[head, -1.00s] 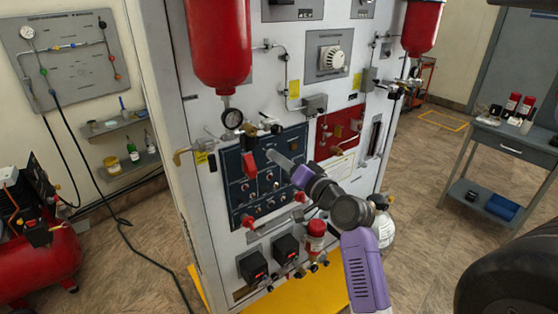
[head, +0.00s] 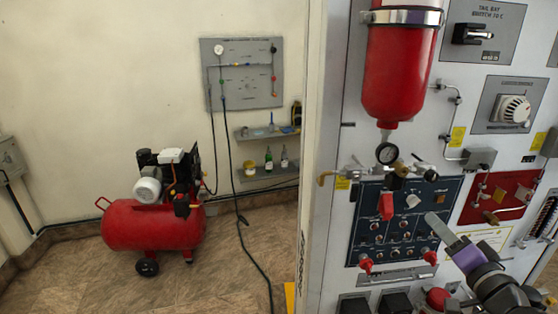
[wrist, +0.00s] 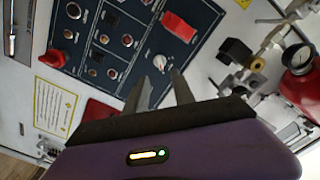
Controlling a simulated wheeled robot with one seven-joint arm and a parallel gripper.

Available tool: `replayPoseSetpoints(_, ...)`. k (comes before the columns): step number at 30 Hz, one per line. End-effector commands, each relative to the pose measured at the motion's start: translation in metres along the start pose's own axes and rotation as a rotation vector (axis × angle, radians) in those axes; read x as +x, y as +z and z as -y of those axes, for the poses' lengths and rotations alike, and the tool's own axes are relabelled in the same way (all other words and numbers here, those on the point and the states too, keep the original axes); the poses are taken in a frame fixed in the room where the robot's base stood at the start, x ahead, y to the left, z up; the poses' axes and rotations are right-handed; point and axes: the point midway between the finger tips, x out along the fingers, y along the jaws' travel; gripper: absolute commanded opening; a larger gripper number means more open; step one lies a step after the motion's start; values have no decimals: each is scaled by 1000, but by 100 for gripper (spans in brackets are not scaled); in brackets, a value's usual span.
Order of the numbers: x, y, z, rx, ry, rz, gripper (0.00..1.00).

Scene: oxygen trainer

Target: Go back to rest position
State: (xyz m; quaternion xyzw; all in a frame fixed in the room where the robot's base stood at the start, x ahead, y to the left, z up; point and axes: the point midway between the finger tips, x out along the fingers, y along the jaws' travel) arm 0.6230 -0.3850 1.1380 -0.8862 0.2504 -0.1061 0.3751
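My gripper (head: 435,222) is at the right of the head view, its grey fingers pointing up and left in front of the dark blue switch panel (head: 365,226). In the wrist view my gripper (wrist: 158,76) shows two fingers with a gap between them and nothing in the gap. Behind them is the blue panel (wrist: 125,20) with a red switch cover (wrist: 180,26) and a round knob (wrist: 159,62). The exact distance from the fingertips to the panel cannot be told.
The tall trainer cabinet (head: 345,140) fills the right side, with a red cylinder (head: 400,70) and a gauge (head: 388,153) projecting from it. A red compressor (head: 152,225) stands at the left wall. The tiled floor (head: 215,275) between them is mostly clear, with a hose hanging down.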

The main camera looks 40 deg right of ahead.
Motion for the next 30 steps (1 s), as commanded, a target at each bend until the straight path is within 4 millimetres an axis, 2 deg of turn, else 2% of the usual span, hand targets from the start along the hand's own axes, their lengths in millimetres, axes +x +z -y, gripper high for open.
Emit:
replayPoseSetpoints(5,0,-6,0,-14,0,-26,31)
replayPoseSetpoints(10,-6,-36,-2,-114,34,-161,31)
replayPoseSetpoints(13,-19,-26,-4,-201,71,-210,31)
replayPoseSetpoints(17,-35,3,1,-299,87,-215,31)
replayPoseSetpoints(20,-51,34,10,-376,82,-197,31)
replayPoseSetpoints(26,-100,108,37,-547,18,-110,31)
replayPoseSetpoints(30,-144,155,60,-655,-65,-26,31)
